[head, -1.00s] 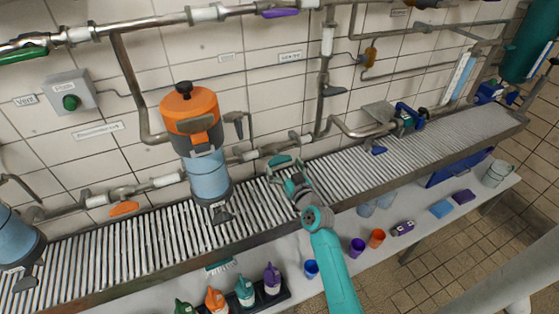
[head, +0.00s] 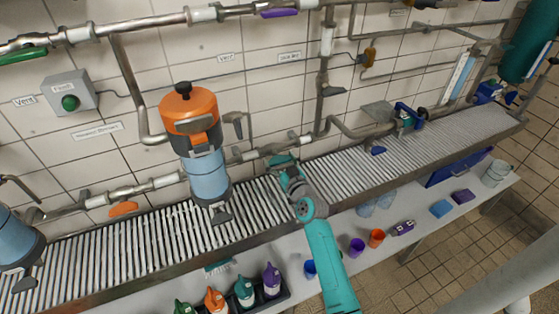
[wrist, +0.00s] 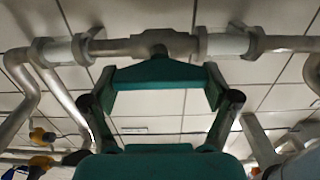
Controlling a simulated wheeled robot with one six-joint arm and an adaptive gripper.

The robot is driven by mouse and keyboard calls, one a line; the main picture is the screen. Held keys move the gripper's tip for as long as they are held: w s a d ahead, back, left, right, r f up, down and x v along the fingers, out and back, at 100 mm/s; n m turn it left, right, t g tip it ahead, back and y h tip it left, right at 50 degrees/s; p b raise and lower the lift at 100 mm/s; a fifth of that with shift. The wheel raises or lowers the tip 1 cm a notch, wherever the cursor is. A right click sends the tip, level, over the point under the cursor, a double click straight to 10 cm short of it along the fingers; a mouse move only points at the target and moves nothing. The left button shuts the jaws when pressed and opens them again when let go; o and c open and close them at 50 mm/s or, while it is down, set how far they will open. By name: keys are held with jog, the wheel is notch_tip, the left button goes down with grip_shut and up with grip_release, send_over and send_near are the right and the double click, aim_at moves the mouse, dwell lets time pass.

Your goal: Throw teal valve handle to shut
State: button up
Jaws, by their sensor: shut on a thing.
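The teal valve handle (wrist: 157,73) lies across the picture in the wrist view, just under the valve body on the horizontal pipe (wrist: 155,45). My gripper (wrist: 159,80) is shut on it, with one finger at each end of the bar. In the head view my teal gripper (head: 283,165) is at the pipe behind the roller conveyor, right of the orange-topped tank. There the handle and gripper overlap and share a colour, so I cannot separate them clearly.
The orange and blue tank (head: 205,150) stands close to the left of my arm. The roller conveyor (head: 150,232) runs beneath. An orange handle (head: 123,209) is farther left.

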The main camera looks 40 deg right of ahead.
jog(key=m, duration=0.4)
jog(key=shift+d+m, duration=0.1)
jog(key=shift+m, duration=0.2)
jog(key=m, duration=0.4)
jog(key=shift+d+m, duration=0.1)
jog(key=shift+m, duration=0.2)
jog(key=m, duration=0.4)
jog(key=shift+f, duration=0.15)
jog(key=shift+s+d+f+m, duration=0.1)
jog(key=shift+m, duration=2.4)
jog(key=o, duration=0.9)
